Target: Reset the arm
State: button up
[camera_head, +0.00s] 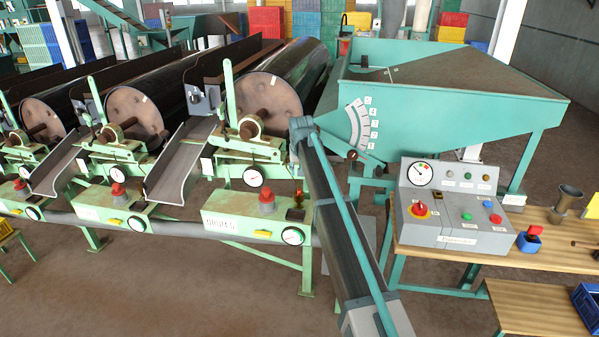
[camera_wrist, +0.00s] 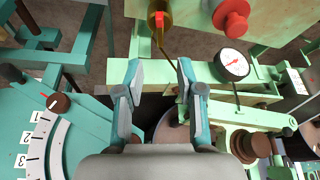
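My gripper (camera_wrist: 160,75) shows in the wrist view with its two teal-grey fingers apart and nothing between them. It is over a pale green machine frame (camera_wrist: 215,74), between the numbered dial scale and the round gauge. I cannot tell whether the fingertips touch the frame. In the head view my arm (camera_head: 345,235) rises from the bottom centre towards the frame beside the drum and the teal hopper. My gripper cannot be made out there.
Near my gripper are a white gauge (camera_wrist: 234,65), a red knob (camera_wrist: 231,18), a brass fitting (camera_wrist: 159,38) and the dial scale (camera_wrist: 40,140). A teal hopper (camera_head: 430,105) and a control box (camera_head: 455,210) on a wooden table stand right; drums (camera_head: 270,100) stand left.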

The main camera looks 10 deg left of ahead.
jog(key=s+d+f+g, duration=0.2)
jog(key=s+d+f, duration=0.4)
jog(key=s+f, duration=0.55)
jog(key=s+d+f+g+h, duration=0.1)
jog(key=s+d+f, duration=0.4)
jog(key=s+f, duration=0.65)
jog(key=s+d+f+g, duration=0.2)
jog(key=s+d+f, duration=0.55)
jog(key=f, duration=0.65)
jog(key=s+d+f+g, duration=0.2)
jog(key=s+d+f, duration=0.1)
jog(key=s, duration=1.1)
jog(key=s+d+f+m+g, duration=0.1)
jog(key=s+f, duration=0.4)
jog(key=s, duration=0.9)
jog(key=s+d+f+m+g, duration=0.1)
jog(key=s+d+f+g, duration=0.2)
jog(key=s, duration=1.2)
notch_tip(320, 180, down, 2)
jog(key=shift+d, duration=1.15)
jog(key=shift+r, duration=0.1)
